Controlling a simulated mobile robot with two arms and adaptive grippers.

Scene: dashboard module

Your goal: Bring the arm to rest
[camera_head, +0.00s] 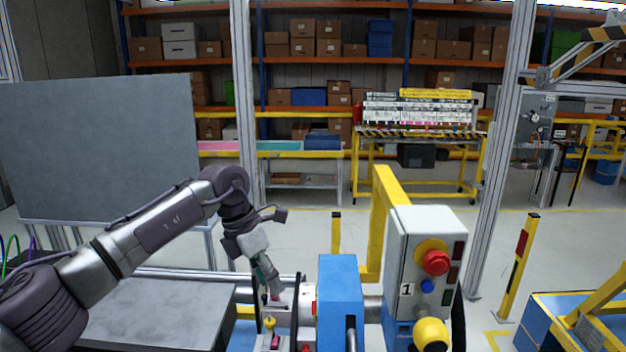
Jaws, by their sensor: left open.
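My left arm (150,232) comes in from the left, bent at the elbow, with its wrist hanging down near the middle of the view. My left gripper (271,291) is at the lower end of this arm and points down. It is open, and I see nothing held in it. It is just above small fixture parts (269,323) beside the blue block (339,290); I cannot tell whether it touches them. My right gripper is not in view.
A control box (425,262) with a red button stands right of the blue block, by a yellow post (385,215). A grey table (150,310) lies below the arm. A grey panel (95,145) stands at left. Shelves with boxes (315,45) are far behind.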

